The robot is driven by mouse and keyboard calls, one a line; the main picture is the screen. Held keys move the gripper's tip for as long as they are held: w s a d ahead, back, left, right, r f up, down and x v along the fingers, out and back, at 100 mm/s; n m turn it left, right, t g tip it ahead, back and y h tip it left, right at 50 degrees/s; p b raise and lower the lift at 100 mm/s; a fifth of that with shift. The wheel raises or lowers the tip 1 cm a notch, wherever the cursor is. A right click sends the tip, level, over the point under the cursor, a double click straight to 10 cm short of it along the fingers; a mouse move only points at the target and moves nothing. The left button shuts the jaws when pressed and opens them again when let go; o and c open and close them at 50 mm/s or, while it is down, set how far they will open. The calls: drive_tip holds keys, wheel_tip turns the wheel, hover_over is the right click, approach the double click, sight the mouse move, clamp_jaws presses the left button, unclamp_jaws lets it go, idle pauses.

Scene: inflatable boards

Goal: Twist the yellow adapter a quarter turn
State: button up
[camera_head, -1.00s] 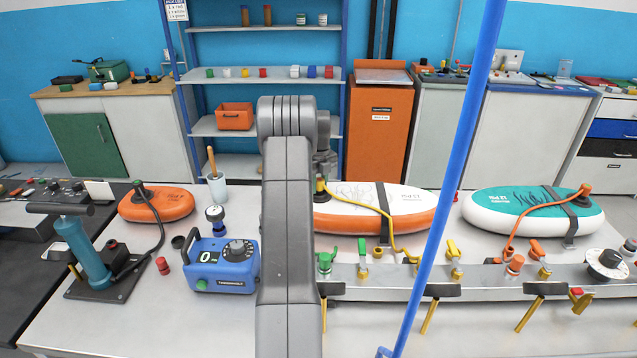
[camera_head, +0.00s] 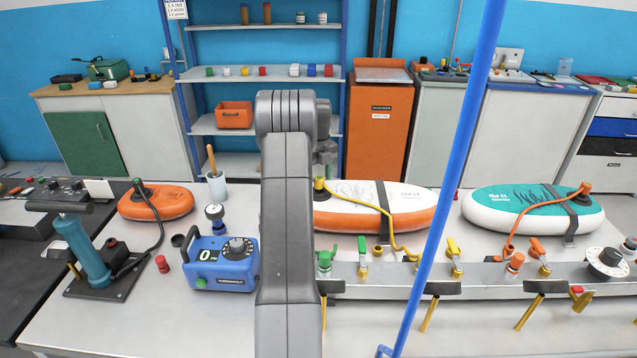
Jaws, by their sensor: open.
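The yellow adapter (camera_head: 319,184) stands on the valve at the left end of the white and orange board (camera_head: 385,212), with a yellow hose (camera_head: 365,205) running from it. My grey arm stands in front and covers the board's left end and part of the adapter's surroundings. My gripper (camera_head: 325,168) shows only as a small grey part beside the arm, just above the adapter. It is open; its fingertips are mostly hidden, and I cannot tell whether they touch the adapter.
A metal rail with green and yellow valves (camera_head: 452,254) runs in front of the boards. A blue pole (camera_head: 440,200) crosses the view at right. A teal board (camera_head: 530,212) lies beyond it. A blue pump box (camera_head: 222,264) and a hand pump (camera_head: 88,250) stand at left.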

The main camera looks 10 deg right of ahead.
sight(319, 177)
wheel_tip(319, 177, up, 11)
drive_tip(key=shift+b, duration=0.35)
wheel_tip(319, 177, down, 14)
drive_tip(key=shift+p, duration=0.8)
drive_tip(key=shift+n, duration=0.4)
drive_tip(key=shift+r+n+b, duration=0.15)
drive_tip(key=shift+n+b, duration=0.35)
drive_tip(key=shift+n, duration=0.6)
